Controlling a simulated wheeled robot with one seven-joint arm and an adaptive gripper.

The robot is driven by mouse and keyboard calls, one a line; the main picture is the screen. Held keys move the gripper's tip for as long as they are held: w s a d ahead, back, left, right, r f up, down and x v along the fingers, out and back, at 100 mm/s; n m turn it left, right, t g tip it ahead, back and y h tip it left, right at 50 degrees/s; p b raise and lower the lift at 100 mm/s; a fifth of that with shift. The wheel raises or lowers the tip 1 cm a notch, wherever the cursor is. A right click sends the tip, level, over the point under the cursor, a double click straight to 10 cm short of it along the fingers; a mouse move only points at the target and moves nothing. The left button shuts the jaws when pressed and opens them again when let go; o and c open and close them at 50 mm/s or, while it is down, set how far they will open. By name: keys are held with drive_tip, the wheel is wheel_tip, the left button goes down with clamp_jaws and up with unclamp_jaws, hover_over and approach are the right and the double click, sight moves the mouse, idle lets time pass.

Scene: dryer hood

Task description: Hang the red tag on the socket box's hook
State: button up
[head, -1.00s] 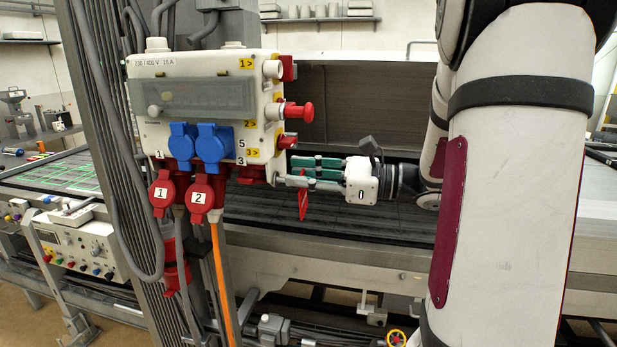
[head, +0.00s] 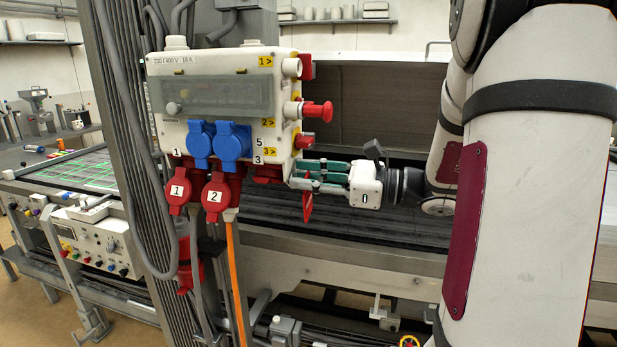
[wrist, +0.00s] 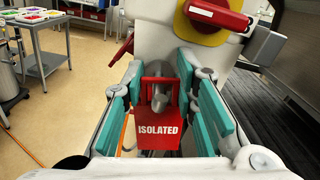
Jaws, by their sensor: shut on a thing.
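The red tag (wrist: 160,137), lettered ISOLATED, is between the teal-padded fingers of my gripper (wrist: 163,82) in the wrist view. In the head view the tag (head: 308,207) hangs edge-on below my gripper (head: 304,174), which is shut on it. The white socket box (head: 215,62) stands just left of the fingertips, at its lower right corner. In the wrist view a grey hook-like part (wrist: 171,90) shows within the tag's upper frame. I cannot tell whether the tag touches it or bears on it.
Red knobs (head: 318,111) stick out of the box's right side above my gripper. Blue sockets (head: 231,142) and red sockets (head: 215,193) are on its front. A dark conveyor bed (head: 400,223) lies behind and below my gripper.

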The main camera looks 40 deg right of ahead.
drive_tip(key=o, duration=0.9)
drive_tip(key=v, duration=1.2)
